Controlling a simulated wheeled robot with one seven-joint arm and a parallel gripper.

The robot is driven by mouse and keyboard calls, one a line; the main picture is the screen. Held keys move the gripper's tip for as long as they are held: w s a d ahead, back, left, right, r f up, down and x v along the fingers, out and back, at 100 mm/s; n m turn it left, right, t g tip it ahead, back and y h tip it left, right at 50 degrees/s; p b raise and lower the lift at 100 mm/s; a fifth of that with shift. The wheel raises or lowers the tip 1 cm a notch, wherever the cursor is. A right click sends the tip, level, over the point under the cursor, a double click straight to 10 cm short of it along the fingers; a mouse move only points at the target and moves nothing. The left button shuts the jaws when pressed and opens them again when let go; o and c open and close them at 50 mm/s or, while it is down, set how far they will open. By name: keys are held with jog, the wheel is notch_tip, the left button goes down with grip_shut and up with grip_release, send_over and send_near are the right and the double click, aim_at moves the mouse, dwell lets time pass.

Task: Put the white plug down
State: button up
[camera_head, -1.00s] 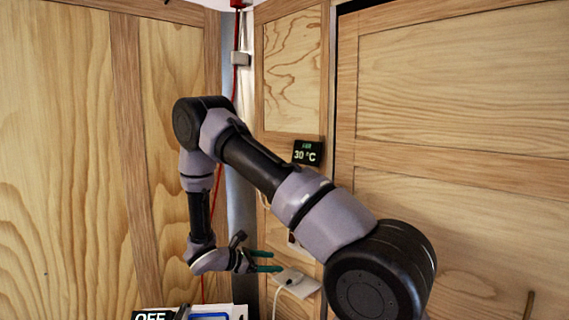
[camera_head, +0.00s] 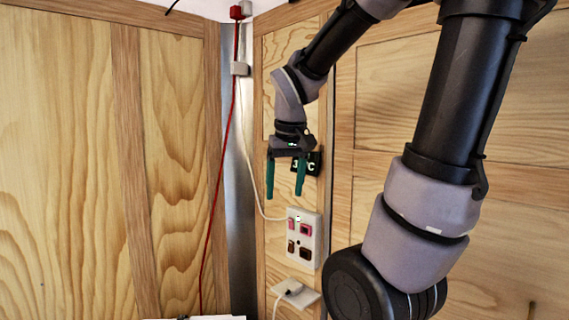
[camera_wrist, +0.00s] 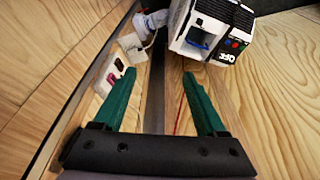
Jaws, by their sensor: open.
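The white plug (camera_head: 292,288) lies on a small white shelf (camera_head: 309,298) low on the right-hand wall, its cable hanging down. In the wrist view a white plug-like shape with cable (camera_wrist: 143,27) shows near the shelf (camera_wrist: 131,45), small and hard to make out. My gripper (camera_head: 285,195) is open and empty, its green fingers pointing down. It is well above the shelf and plug, in front of the wall just above the socket panel. In the wrist view nothing is between its fingers (camera_wrist: 159,75).
A white socket panel (camera_head: 318,232) with pink and dark sockets is on the wall between gripper and shelf. A thin white cable runs down to it. A display (camera_head: 313,168) is partly behind my gripper. A white box marked OFF (camera_wrist: 210,32) stands beyond. A red cable (camera_head: 229,135) hangs in the corner.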

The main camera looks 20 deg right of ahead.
jog(key=s+a+r+m+t+y, duration=0.2)
jog(key=s+r+m+t, duration=0.1)
jog(key=s+r+t, duration=0.1)
notch_tip(320, 180, up, 2)
jog(key=shift+s+a+r, duration=0.2)
jog(key=shift+s+a, duration=0.05)
jog(key=shift+s, duration=0.4)
dwell(1.4)
